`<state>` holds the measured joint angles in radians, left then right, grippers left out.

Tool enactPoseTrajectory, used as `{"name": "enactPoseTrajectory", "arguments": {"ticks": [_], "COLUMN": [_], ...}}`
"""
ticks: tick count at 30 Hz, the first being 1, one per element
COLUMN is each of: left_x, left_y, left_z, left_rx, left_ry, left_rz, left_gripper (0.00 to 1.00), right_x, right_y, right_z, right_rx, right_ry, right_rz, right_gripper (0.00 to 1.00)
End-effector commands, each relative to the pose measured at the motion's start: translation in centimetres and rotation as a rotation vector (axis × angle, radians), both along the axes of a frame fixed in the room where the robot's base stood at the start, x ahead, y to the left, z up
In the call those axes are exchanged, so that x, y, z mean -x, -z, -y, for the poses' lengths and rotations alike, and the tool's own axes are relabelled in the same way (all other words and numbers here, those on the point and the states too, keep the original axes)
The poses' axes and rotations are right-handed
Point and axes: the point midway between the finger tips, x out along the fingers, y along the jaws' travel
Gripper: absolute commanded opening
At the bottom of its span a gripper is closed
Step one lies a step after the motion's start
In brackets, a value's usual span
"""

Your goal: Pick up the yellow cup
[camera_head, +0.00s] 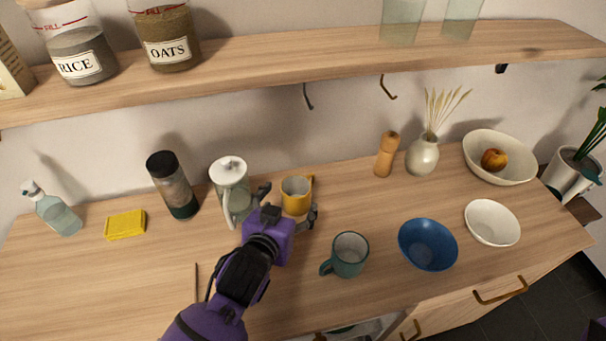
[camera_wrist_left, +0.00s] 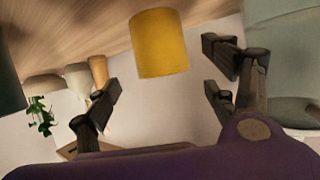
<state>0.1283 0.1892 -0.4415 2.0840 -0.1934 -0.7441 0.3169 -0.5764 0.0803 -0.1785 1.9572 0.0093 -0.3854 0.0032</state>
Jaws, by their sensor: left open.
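The yellow cup (camera_head: 295,192) stands upright on the wooden counter, with its handle at the right. In the left wrist view the yellow cup (camera_wrist_left: 161,43) appears ahead of the jaws, lined up with the gap between the fingers. My left gripper (camera_head: 288,203) is open on the near side of the cup, one finger toward its left and one toward its right. The left gripper (camera_wrist_left: 161,84) holds nothing, and I see no clear contact. The gripper partly hides the cup's lower part in the head view.
A glass pitcher (camera_head: 230,180) with a white lid stands close to the left of the gripper. A teal mug (camera_head: 350,256) stands to the right and nearer. A blue bowl (camera_head: 428,246) sits farther right. A shelf (camera_head: 270,62) with hooks hangs above the counter's back.

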Motion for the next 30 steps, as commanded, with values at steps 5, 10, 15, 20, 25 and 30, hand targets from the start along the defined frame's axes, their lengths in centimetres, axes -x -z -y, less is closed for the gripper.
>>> {"name": "enactPoseTrajectory", "arguments": {"ticks": [5, 10, 15, 20, 25, 30], "left_x": [-1.0, -2.8, -5.1, -6.6, -6.9, -6.9], "left_y": [0.6, 1.2, 2.0, 2.9, 3.1, 3.1], "left_z": [0.3, 0.9, 1.3, 1.8, 1.9, 1.9], "left_rx": [-0.001, -0.001, -0.002, 0.001, 0.0, 0.0], "left_ry": [0.0, 0.0, 0.001, 0.001, 0.0, 0.0], "left_rz": [-0.002, 0.0, 0.003, 0.001, 0.0, 0.0], "left_gripper": [0.78, 0.78, 0.78, 0.78, 0.78, 0.7], "right_x": [1.2, 2.0, 1.8, 1.6, 1.0, 0.6], "right_y": [0.4, 0.7, 0.2, 0.2, 0.0, -0.2], "right_z": [0.2, 0.4, 0.6, 0.4, 0.2, 0.0], "right_rx": [0.002, 0.007, 0.01, 0.008, 0.005, 0.0], "right_ry": [0.003, 0.0, -0.005, -0.006, -0.007, -0.004], "right_rz": [-0.021, -0.036, -0.029, -0.026, -0.017, -0.01], "right_gripper": [0.4, 0.4, 0.4, 0.4, 0.4, 0.4]}}
